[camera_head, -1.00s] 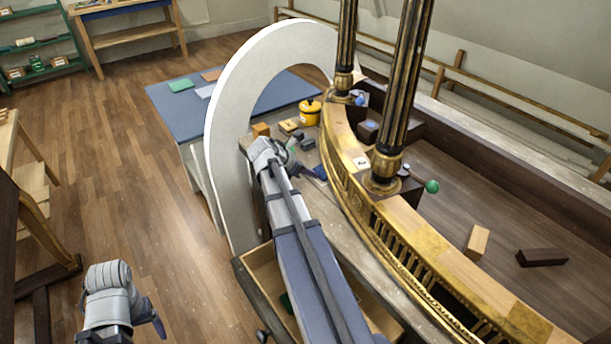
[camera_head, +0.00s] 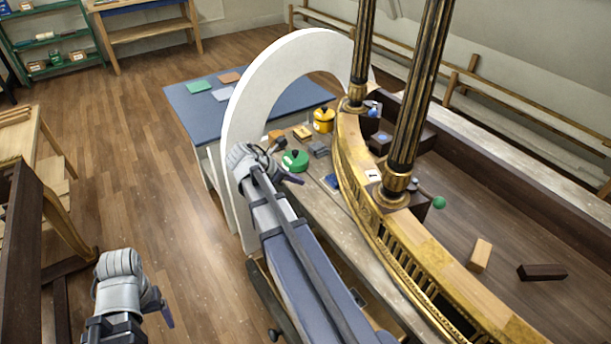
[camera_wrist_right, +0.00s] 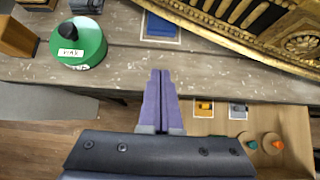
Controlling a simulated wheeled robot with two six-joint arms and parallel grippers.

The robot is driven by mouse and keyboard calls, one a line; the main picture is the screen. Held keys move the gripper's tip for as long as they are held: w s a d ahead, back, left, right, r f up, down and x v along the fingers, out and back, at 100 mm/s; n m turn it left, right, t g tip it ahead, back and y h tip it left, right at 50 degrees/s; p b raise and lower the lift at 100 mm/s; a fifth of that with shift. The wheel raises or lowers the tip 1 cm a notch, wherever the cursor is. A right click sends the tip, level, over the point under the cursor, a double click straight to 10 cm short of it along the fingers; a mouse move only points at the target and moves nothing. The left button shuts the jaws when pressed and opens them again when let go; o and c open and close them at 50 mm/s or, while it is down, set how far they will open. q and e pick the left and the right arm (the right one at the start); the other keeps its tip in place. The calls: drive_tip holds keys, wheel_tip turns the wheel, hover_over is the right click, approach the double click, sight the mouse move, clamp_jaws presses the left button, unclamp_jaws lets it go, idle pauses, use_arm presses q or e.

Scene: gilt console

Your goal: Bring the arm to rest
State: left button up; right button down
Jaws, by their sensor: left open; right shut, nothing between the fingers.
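My right arm reaches in from the bottom centre of the head view, and its gripper (camera_head: 292,179) is beside the workbench's near edge. In the right wrist view the two purple fingers (camera_wrist_right: 160,78) are together with nothing between them. They point at the worn grey bench edge (camera_wrist_right: 120,55). My left gripper (camera_head: 167,318) is at the lower left of the head view, over the floor. Its fingers are small there, open and empty, away from any object.
A green round tin (camera_wrist_right: 78,42) stands on the bench near the right gripper. A drawer (camera_wrist_right: 290,125) with small items stands open below the edge. A white arch (camera_head: 236,120) rises beside the arm. The gilt console (camera_head: 365,205) lies to the right.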

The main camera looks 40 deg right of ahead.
drive_tip(key=shift+a+r, duration=0.45)
drive_tip(key=s+a+f+m+y, duration=0.2)
drive_tip(key=s+a+m, duration=0.1)
drive_tip(key=a, duration=0.9)
drive_tip(key=s+a+f+m+y, duration=0.2)
drive_tip(key=s+a+m+y, duration=0.1)
drive_tip(key=a, duration=1)
drive_tip(key=s+a+f+m+y, duration=0.2)
drive_tip(key=s+a+m, duration=0.3)
drive_tip(key=a, duration=0.7)
drive_tip(key=shift+s+a+f+m+t+y, duration=0.15)
drive_tip(key=shift+a+m+t+y, duration=0.25)
drive_tip(key=shift+m, duration=0.6)
